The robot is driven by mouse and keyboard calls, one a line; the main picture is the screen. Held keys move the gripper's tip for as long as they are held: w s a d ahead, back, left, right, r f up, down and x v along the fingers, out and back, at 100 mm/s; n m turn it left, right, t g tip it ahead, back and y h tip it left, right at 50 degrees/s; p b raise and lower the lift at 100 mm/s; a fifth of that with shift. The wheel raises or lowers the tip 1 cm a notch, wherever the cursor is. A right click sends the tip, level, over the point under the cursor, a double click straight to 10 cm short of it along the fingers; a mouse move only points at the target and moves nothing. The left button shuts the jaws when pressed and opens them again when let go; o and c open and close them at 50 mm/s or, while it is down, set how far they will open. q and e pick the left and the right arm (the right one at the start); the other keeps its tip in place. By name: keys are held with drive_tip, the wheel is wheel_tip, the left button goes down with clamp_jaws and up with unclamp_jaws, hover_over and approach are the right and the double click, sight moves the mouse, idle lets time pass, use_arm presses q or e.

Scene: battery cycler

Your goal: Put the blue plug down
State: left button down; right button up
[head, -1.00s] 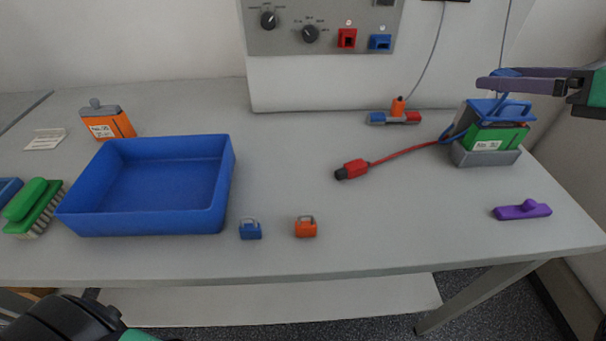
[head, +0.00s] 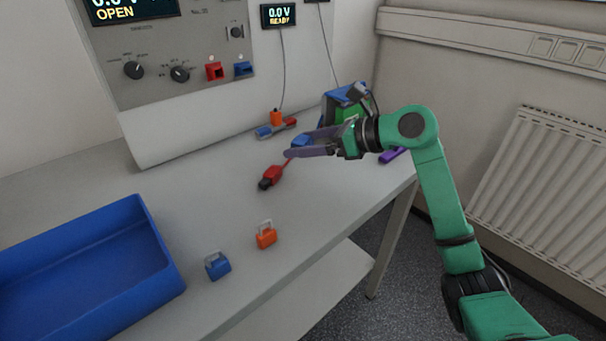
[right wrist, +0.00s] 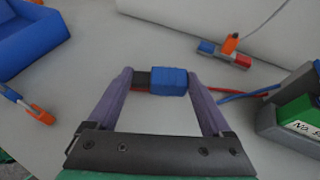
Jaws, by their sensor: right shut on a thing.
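The blue plug (right wrist: 168,82) lies crosswise between the fingers of my right gripper (right wrist: 160,79) in the right wrist view, its dark end to the left. In the head view the plug (head: 300,141) shows beside the purple fingers of the right gripper (head: 303,147), over the back right of the table. I cannot tell whether the plug touches the table. The red plug (head: 271,176) lies on the table just left of and nearer than the gripper, its red lead running back under the fingers. My left gripper is out of view.
A green battery pack (right wrist: 303,114) in a grey holder stands right of the gripper. A small red and blue block with an orange top (head: 276,126) lies behind.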

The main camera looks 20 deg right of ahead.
sight(306, 179)
wheel_tip(306, 179, down, 7)
drive_tip(key=shift+d, duration=0.1)
drive_tip(key=shift+f, duration=0.15)
drive_tip(key=o, duration=1.3)
